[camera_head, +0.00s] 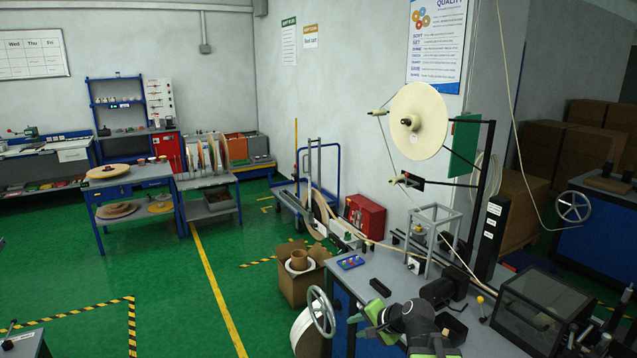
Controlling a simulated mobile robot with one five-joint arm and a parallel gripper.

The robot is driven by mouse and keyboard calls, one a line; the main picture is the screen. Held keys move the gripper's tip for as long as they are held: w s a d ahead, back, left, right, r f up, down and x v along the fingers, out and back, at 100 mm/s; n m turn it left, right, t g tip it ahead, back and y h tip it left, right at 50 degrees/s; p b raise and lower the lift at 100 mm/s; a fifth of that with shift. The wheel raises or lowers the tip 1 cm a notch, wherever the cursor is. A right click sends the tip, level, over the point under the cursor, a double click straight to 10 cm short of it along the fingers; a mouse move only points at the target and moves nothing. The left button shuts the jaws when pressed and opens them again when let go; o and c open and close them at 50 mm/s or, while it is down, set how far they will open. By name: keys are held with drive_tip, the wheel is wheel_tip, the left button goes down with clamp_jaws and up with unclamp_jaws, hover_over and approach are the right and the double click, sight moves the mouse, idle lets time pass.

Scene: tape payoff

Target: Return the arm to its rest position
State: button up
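My arm, dark grey with green bands, reaches in from the bottom edge right of the middle. My gripper (361,325) is at its left end, over the near left part of the grey workbench (385,268). Its fingers point left and are small in the picture; I cannot tell whether they are open or shut. I see nothing clearly held. A spoked handwheel (321,311) stands just left of it. The large cream tape reel (418,122) hangs on its black stand at the back of the bench.
A blue tray (350,262) lies on the bench. A cardboard box (297,278) stands on the floor beside it. The green floor at left is largely clear.

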drive_tip(key=s+a+f+n+g+h, duration=0.2)
drive_tip(key=s+f+n+g+h, duration=0.1)
drive_tip(key=s+f+n+g, duration=0.25)
drive_tip(key=s+d+f+n+g+h, duration=0.1)
drive_tip(key=s+d+f+n+h, duration=0.1)
drive_tip(key=s+d, duration=0.4)
drive_tip(key=shift+s+d+f+n+g+h, duration=0.2)
drive_tip(key=shift+s+d+n+g+h, duration=0.3)
drive_tip(key=shift+s, duration=0.7)
drive_tip(key=shift+a, duration=0.1)
